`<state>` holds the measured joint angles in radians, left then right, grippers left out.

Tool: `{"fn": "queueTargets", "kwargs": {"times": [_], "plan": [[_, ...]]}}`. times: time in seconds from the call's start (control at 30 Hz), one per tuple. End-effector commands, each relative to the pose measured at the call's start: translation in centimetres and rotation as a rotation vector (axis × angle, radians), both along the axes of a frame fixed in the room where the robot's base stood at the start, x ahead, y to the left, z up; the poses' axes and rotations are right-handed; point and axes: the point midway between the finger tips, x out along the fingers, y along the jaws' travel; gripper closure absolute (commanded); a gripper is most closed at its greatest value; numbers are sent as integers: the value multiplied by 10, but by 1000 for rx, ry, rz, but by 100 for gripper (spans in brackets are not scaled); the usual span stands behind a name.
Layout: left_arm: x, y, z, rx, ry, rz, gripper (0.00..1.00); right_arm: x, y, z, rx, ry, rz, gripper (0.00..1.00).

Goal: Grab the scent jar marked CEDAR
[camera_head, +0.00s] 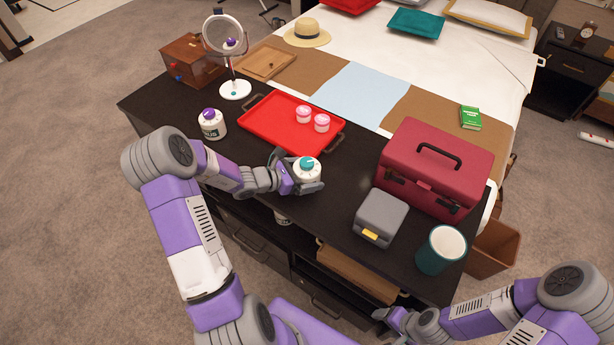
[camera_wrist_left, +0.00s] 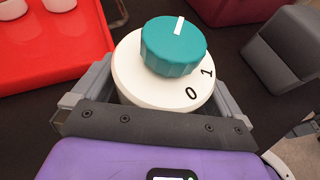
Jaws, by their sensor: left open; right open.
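A white jar (camera_head: 307,172) with a teal knob lid stands near the front edge of the dark counter. Its lid top, marked 0 and 1, shows in the left wrist view (camera_wrist_left: 165,75); no CEDAR label is readable. My left gripper (camera_head: 302,184) is open, with its fingers on either side of this jar; contact cannot be told. My right gripper (camera_head: 388,322) is open at the bottom, low in front of the counter.
A red tray (camera_head: 268,124) with two pink-lidded cups lies behind the left gripper. A round mirror (camera_head: 235,90) stands at left. A grey box (camera_head: 381,218), maroon case (camera_head: 440,170) and teal cup (camera_head: 441,250) fill the right side.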

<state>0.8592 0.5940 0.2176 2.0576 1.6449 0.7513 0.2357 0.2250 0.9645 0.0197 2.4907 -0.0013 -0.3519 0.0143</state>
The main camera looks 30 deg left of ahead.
Motion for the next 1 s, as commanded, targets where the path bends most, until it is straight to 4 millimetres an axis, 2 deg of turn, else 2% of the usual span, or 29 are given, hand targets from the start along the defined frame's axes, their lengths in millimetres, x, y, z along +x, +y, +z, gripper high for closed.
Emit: {"fn": "queueTargets", "kwargs": {"times": [0.13, 0.43, 0.63, 0.73, 1.0], "plan": [[0, 0, 1, 1, -1, 1, 0, 0, 0, 1, 0, 0, 0, 31], [-1, 0, 1, 1, 0, 0, 45, 0, 0, 1, 0, 0, 0, 31], [0, 0, 2, 0, -1, 0, 45, 0, 0, 1, 0, 0, 0, 31], [0, 0, 9, 3, -3, -2, 45, 0, 0, 4, 0, 0, 0, 31], [0, 1, 62, 5, -5, -2, 45, 0, 0, 24, 0, 0, 0, 31]]}}
